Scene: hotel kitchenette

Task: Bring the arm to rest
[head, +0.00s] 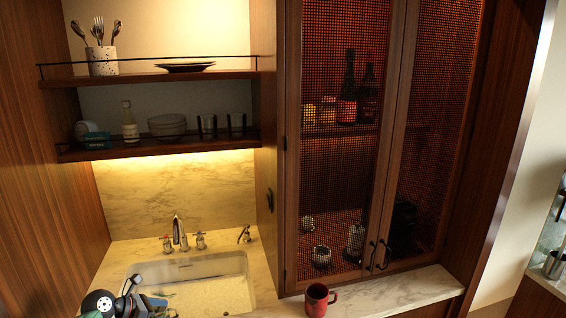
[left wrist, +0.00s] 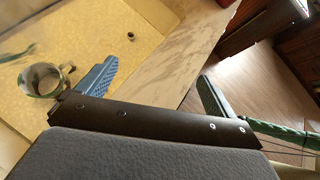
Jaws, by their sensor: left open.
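My left arm comes in at the bottom left of the head view, over the front left of the sink (head: 215,290); its gripper is hard to make out there. In the left wrist view my left gripper (left wrist: 158,72) is open, its two blue-grey fingers wide apart with nothing between them. The left finger shows against the pale sink basin (left wrist: 85,35) and the right one against the wooden floor (left wrist: 265,95). My right arm and gripper are not in view.
A red mug (head: 317,299) stands on the marble counter (head: 420,292), right of the sink. A tap (head: 179,233) rises behind the sink. Shelves (head: 160,149) and a mesh-door cabinet (head: 340,190) stand behind.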

